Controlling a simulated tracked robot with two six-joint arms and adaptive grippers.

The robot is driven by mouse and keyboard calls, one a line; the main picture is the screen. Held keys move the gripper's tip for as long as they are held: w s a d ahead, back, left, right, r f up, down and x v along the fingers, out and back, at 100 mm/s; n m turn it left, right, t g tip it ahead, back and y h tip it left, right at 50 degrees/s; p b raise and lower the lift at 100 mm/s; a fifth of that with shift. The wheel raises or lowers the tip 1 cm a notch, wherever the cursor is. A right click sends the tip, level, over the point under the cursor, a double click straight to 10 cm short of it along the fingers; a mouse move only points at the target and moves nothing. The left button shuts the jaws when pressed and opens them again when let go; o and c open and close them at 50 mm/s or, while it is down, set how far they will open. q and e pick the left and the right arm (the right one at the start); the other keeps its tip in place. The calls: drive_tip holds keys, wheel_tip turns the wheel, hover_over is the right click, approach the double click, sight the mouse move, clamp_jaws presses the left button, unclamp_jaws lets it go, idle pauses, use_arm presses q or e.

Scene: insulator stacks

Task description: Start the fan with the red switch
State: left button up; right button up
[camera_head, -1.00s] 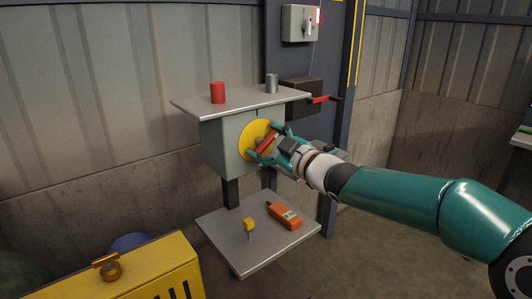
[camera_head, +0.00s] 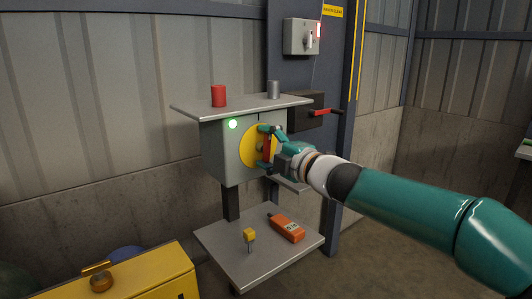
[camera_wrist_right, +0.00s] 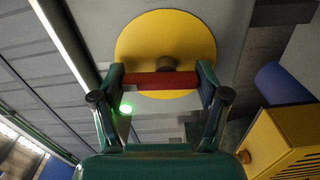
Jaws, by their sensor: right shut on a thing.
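The red switch handle (camera_head: 267,150) sits on a yellow disc (camera_head: 248,146) on the front of a grey box (camera_head: 216,158). The handle stands about upright. My right gripper (camera_head: 265,147) is shut on it, one finger at each end. In the right wrist view the red handle (camera_wrist_right: 150,81) lies between the fingers in front of the yellow disc (camera_wrist_right: 165,35). A green lamp (camera_head: 233,124) glows at the box's upper left; the lamp also shows in the wrist view (camera_wrist_right: 126,109). I cannot make out a fan. My left gripper is out of view.
A red cylinder (camera_head: 218,96) and a grey cylinder (camera_head: 274,90) stand on the box's top plate. A lower shelf (camera_head: 250,268) holds an orange device (camera_head: 287,228) and a yellow-headed piece (camera_head: 249,236). A dark box with a red-gripped lever (camera_head: 325,112) is behind right.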

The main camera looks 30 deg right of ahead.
drive_tip(key=shift+a+f+n, duration=0.2)
drive_tip(key=shift+f+n, duration=0.15)
drive_tip(key=shift+n, duration=0.25)
drive_tip(key=o, duration=1.2)
drive_tip(key=shift+r, duration=0.15)
drive_tip(key=shift+r, duration=0.1)
drive_tip(key=shift+s+d, duration=0.15)
drive_tip(key=shift+s, duration=0.4)
drive_tip(key=s, duration=1.1)
drive_tip(key=shift+d, duration=0.4)
